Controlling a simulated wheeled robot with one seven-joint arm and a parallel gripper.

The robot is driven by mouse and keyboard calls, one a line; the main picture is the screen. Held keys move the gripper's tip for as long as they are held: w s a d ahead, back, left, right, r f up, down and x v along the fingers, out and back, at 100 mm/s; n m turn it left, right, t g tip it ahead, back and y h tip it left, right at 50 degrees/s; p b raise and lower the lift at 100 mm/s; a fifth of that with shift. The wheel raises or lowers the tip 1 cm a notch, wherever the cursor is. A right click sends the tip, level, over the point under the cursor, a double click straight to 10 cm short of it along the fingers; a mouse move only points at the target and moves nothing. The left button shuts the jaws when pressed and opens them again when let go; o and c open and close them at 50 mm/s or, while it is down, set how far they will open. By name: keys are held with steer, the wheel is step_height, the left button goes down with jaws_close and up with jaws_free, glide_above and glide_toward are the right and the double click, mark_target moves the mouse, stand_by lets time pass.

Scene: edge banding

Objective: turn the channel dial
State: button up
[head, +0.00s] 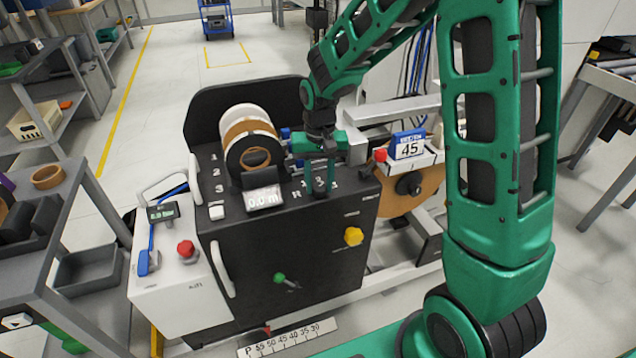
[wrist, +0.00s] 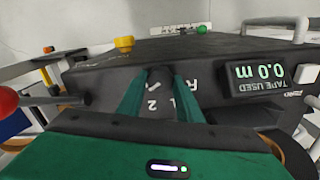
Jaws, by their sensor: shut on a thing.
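My gripper (head: 320,188) points down at the right part of the black machine's top panel. In the wrist view its two green fingers (wrist: 160,88) are shut on a dark grey piece, the channel dial (wrist: 160,78). White marks, among them a 2 and an R, show around the dial. In the head view the fingers and wrist hide most of the dial. The exact way the dial points is hard to tell.
A tape-used display (head: 264,198) reading 0.0 m and a tape reel (head: 248,142) stand left of my gripper. A red knob (head: 380,155) and a 45 sign (head: 409,145) are to the right. A yellow knob (head: 353,236) and a green-tipped lever (head: 279,278) are on the front.

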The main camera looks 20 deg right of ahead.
mark_target(319, 185)
steer(key=shift+w+r+m, duration=0.1)
steer(key=shift+w+m, duration=0.1)
steer(key=shift+m, duration=0.7)
steer(key=o, duration=1)
steer(key=shift+o, duration=0.2)
steer(key=shift+s, duration=0.1)
step_height(319, 185, up, 11)
steer(key=shift+f, duration=0.2)
steer(key=shift+d, duration=0.1)
